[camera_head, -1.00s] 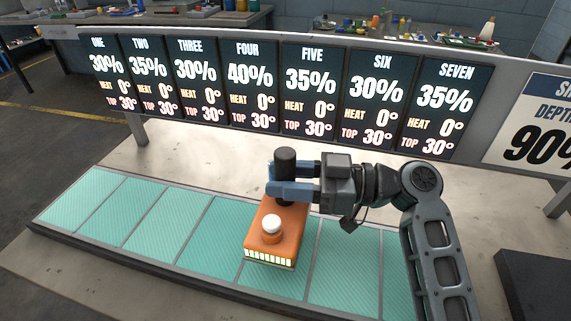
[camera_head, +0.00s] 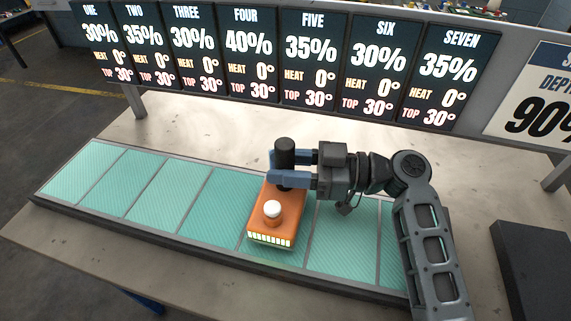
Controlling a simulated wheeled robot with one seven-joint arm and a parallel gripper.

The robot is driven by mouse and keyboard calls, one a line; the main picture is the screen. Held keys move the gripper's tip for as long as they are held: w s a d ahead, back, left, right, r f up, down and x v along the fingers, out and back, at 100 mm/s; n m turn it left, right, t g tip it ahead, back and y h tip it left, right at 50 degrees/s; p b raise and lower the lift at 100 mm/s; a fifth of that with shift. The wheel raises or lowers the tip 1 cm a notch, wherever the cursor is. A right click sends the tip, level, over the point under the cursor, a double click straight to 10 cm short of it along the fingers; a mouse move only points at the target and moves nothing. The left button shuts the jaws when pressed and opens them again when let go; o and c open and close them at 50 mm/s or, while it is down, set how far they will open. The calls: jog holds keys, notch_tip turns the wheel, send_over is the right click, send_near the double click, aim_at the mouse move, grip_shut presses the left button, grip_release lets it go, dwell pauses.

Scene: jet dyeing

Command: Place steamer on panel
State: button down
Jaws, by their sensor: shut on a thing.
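The steamer (camera_head: 270,222) is an orange block with a white-topped knob, a lit row of bars on its front edge and a black upright handle (camera_head: 285,152). My gripper (camera_head: 280,168) is shut on the black handle from the right. The steamer is over the fifth teal panel (camera_head: 296,257) from the left, near its left edge. I cannot tell whether its underside touches the panel. The rightmost panel is partly hidden behind my arm.
A row of dark display boards (camera_head: 246,65) stands behind the panels, each showing a percentage, heat and top value. A sign (camera_head: 545,95) reads 90% at the right. A dark box (camera_head: 535,270) sits at the right. The table behind the panels is clear.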

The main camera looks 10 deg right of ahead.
jog(key=shift+f+b, duration=0.3)
jog(key=shift+b, duration=0.3)
jog(key=c, duration=0.6)
grip_release()
jog(key=shift+f, duration=0.1)
jog(key=shift+c, duration=0.2)
jog(key=shift+r+p, duration=0.2)
jog(key=shift+p, duration=0.1)
